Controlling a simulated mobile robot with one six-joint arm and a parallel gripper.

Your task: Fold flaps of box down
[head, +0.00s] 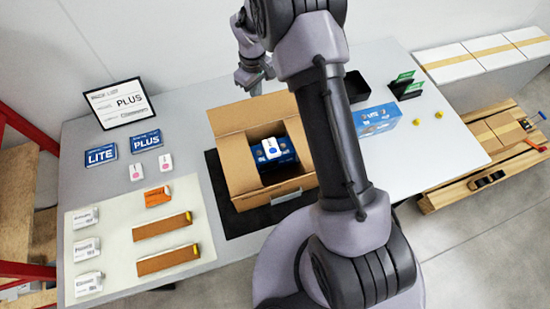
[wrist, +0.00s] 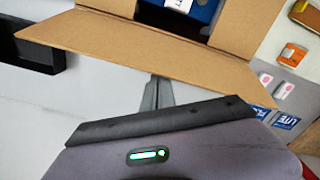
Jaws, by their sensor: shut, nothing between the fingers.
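The open cardboard box (head: 240,183) stands on a black mat (head: 222,200) near the table's middle. Its far flap (head: 238,114) is raised and leans outward; my arm hides part of the box's right side. Inside lie a blue pack (head: 285,158) and a white device (head: 271,148). My gripper (head: 254,80) is behind the box, just beyond the far flap. In the wrist view my gripper (wrist: 158,92) has its fingers together and empty, at the long edge of the flap (wrist: 120,47). I cannot tell whether they touch it.
A pale mat (head: 120,225) holds brown strips and small cards. The table's right front is clear.

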